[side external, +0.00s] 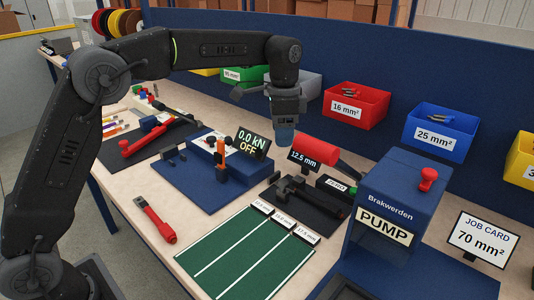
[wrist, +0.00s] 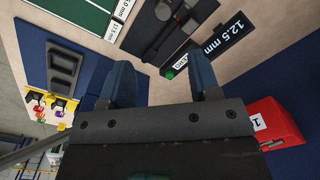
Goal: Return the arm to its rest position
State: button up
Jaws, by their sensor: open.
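My gripper (side external: 285,135) hangs from my arm above the back half of the workbench, pointing down, clear of the bench things. In the wrist view its two blue fingers (wrist: 160,85) stand apart with nothing between them, so it is open and empty. In the side view it is just right of the display reading 0.0 kN OFF (side external: 254,144) and left of a red cylinder (side external: 315,149) behind a 12.5 mm sign (side external: 304,162). My arm is raised and bent, reaching over from the left.
Bins stand along the back, among them a red 16 mm² bin (side external: 355,104) and a blue 25 mm² bin (side external: 440,131). A PUMP box (side external: 398,205) is at right. A green striped mat (side external: 245,258) and a red-handled tool (side external: 156,220) lie in front. Space above the mat is clear.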

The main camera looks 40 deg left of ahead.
jog(key=s+a+r+n+t, duration=0.2)
jog(key=s+r+n, duration=0.1)
jog(key=s, duration=0.8)
jog(key=s+a+r+n+t, duration=0.2)
jog(key=s+n, duration=0.1)
jog(key=s, duration=0.8)
jog(key=s+f+n+t, duration=0.1)
jog(key=s+f+n, duration=0.1)
jog(key=s+f, duration=0.3)
jog(key=s+a, duration=0.1)
jog(key=s, duration=0.2)
jog(key=shift+s+n+t, duration=0.3)
jog(key=shift+n, duration=0.1)
